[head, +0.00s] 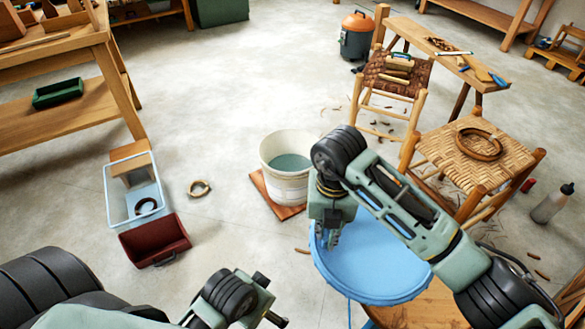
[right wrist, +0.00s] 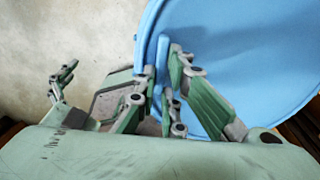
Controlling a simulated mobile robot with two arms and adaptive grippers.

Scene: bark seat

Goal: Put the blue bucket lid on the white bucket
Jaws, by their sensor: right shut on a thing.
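The blue bucket lid (head: 375,265) is a round, shallow disc with a raised rim. It is held low at the front, right of centre, and fills the upper right of the right wrist view (right wrist: 235,50). My right gripper (head: 328,238) is shut on the lid's edge; its fingers pinch the rim in the wrist view (right wrist: 165,85). The white bucket (head: 284,188) stands upright with an open top, behind and left of the lid, apart from it. Greyish-green contents show inside. My left arm's end (head: 262,308) is at the bottom edge; its fingers are not clear.
The bucket stands on a reddish-brown board (head: 277,207). A woven-seat chair (head: 468,155) holding a brown ring is at the right. A clear bin (head: 133,203) and a dark red tray (head: 154,241) sit at the left. Open floor lies behind the bucket.

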